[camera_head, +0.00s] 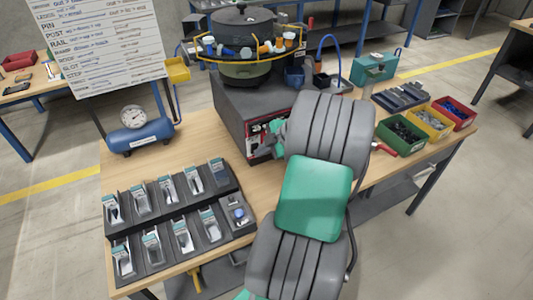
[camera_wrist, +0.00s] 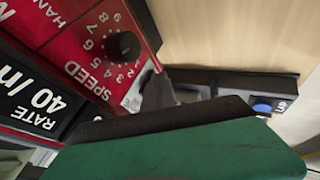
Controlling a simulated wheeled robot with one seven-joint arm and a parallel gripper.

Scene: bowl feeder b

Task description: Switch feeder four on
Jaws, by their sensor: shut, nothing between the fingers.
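One bowl feeder (camera_head: 245,70) stands on a dark control box (camera_head: 235,100) at the back of the bench in the head view. I cannot read a feeder number. The box's red front panel (camera_wrist: 65,35) fills the upper left of the wrist view, with a black speed knob (camera_wrist: 123,45) on a numbered dial and a black rate plate (camera_wrist: 35,100) reading 40. I cannot make out a power switch. My gripper (camera_head: 262,148) is shut and empty close to the panel; its dark fingertips (camera_wrist: 158,90) show beside the panel's lower right edge. Whether they touch is unclear.
A dark tray (camera_head: 130,232) of several parts packets lies at the front left. Green, yellow and red bins (camera_head: 430,122) stand at the right. A blue tank with a gauge (camera_head: 140,135) is at the left. Bare wood (camera_head: 195,135) lies between tank and box.

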